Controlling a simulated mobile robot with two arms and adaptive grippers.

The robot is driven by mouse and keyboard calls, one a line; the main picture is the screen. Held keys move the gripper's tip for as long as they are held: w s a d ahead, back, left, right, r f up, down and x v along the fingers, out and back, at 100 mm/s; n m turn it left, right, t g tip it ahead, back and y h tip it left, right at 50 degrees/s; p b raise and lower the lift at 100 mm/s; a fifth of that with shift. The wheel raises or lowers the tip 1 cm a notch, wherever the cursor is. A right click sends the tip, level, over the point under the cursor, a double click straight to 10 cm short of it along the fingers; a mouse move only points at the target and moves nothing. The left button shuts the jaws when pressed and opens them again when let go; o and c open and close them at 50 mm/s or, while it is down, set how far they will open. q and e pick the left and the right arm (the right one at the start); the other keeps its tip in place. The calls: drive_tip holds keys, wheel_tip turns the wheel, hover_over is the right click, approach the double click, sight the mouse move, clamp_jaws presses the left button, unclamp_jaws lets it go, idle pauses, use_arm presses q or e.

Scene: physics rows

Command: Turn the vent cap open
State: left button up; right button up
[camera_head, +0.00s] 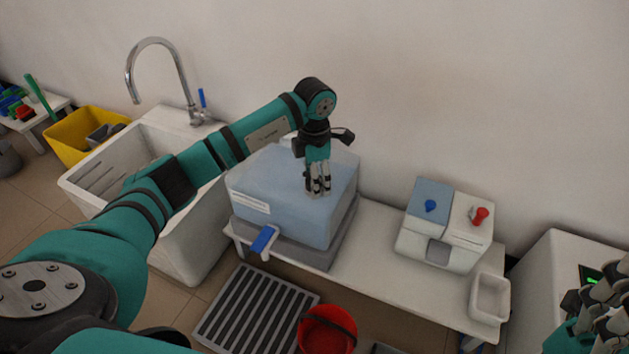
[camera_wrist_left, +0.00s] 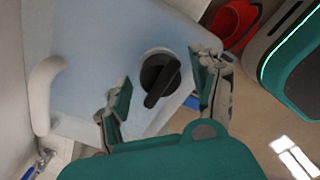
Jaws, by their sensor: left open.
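The vent cap (camera_wrist_left: 160,74) is a round black knob with a raised bar across it, on top of the pale blue container (camera_head: 270,190). In the left wrist view the bar lies diagonally. My left gripper (camera_head: 318,192) points down over the container top, and in the head view it hides the cap. In the left wrist view its two fingers (camera_wrist_left: 161,86) stand apart on either side of the cap, with visible gaps and nothing held. My right gripper (camera_head: 598,312) shows partly at the lower right edge, away from the container; its jaw state is unclear.
The container stands on a white bench with a blue tap (camera_head: 264,240) at its front. A pale handle (camera_wrist_left: 42,92) rises from its top. A sink with a faucet (camera_head: 160,75) is left. A dispenser (camera_head: 445,225) stands right. A red bucket (camera_head: 328,332) is on the floor.

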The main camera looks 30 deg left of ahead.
use_arm(q)
drive_tip(key=shift+f, duration=0.1)
drive_tip(key=c, duration=1.1)
drive_tip(key=shift+c, duration=0.2)
